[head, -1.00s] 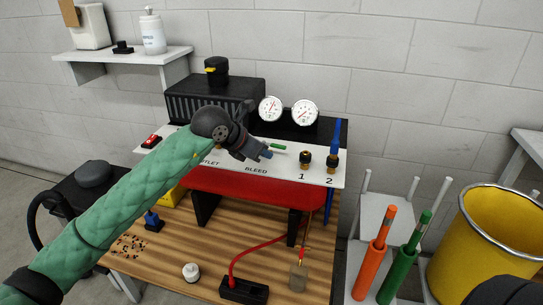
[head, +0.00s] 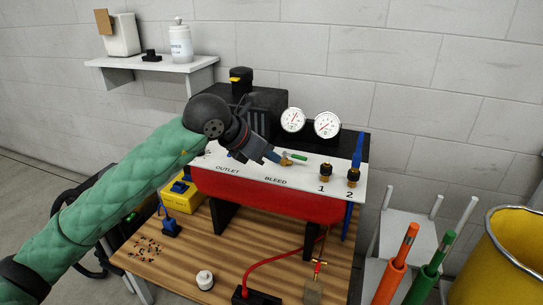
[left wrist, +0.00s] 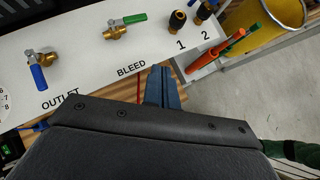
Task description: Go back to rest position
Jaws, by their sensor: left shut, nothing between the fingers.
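My left gripper (head: 280,158) reaches in from the left in the head view, over the white panel (head: 300,178) behind the BLEED label. Its blue fingers (left wrist: 162,88) are shut together and empty, and in the left wrist view they point at the panel's front edge beside BLEED. The green-handled bleed valve (left wrist: 125,25) is on the panel, apart from the fingers in that view. A blue-handled outlet valve (left wrist: 40,68) sits above OUTLET in the wrist view; my gripper mostly hides it in the head view. My right gripper is not in view.
Two brass fittings (head: 325,173) and two gauges (head: 293,120) stand at the panel. A wooden bench (head: 190,262) lies below. A shelf (head: 150,62) is on the wall. Orange (head: 395,265) and green tubes (head: 430,270) and a yellow bin (head: 515,245) are at right.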

